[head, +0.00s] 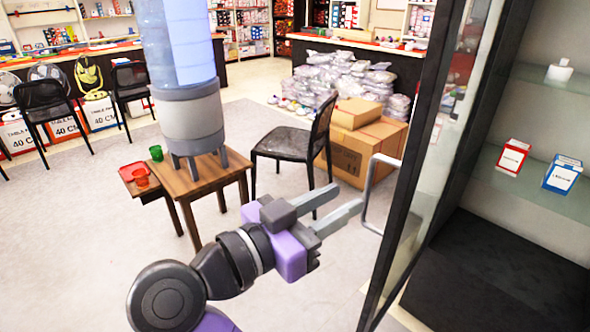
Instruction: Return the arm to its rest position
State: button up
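My gripper (338,207) is at the centre right of the head view, at the end of my purple and grey arm. Its two grey fingers are spread apart with nothing seen between them. The fingertips point right, towards the metal handle (366,192) of a glass cabinet door (437,150). The tips are close to the handle. I cannot tell whether they touch it. My arm reaches up from the bottom of the view, bent at the elbow.
The dark-framed door stands open beside the cabinet, whose glass shelf (540,198) holds a red box (513,157) and a blue box (562,174). A wooden table (205,180) with a water dispenser (190,90), a black chair (291,145) and cardboard boxes (365,150) stand beyond my arm.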

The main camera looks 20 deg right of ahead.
jog(key=w+a+n+t+y, duration=0.5)
jog(key=w+a+n+t, duration=0.1)
jog(key=w+n+t, duration=0.45)
jog(key=s+a+f+n+t+y+p, duration=0.2)
jog(key=s+a+f+n+y, duration=0.1)
jog(key=s+f+n+y, duration=0.25)
jog(key=s+a+f+n+t+y+p, duration=0.1)
jog(key=s+a+f+n+y+p, duration=0.2)
jog(key=f+y, duration=0.4)
jog(key=s+d+m+g+p, duration=0.1)
jog(key=s+d+p, duration=0.1)
jog(key=s, duration=0.8)
jog(key=s+d+m+g+p, duration=0.1)
jog(key=s+d, duration=0.4)
jog(key=s, duration=0.6)
jog(key=s+d+m+g+p, duration=0.1)
jog(key=s+d, duration=0.3)
jog(key=s, duration=0.6)
jog(key=shift+s+d+r+m+p, duration=0.25)
jog(key=shift+s+r+m+p, duration=0.2)
jog(key=shift+p, duration=0.45)
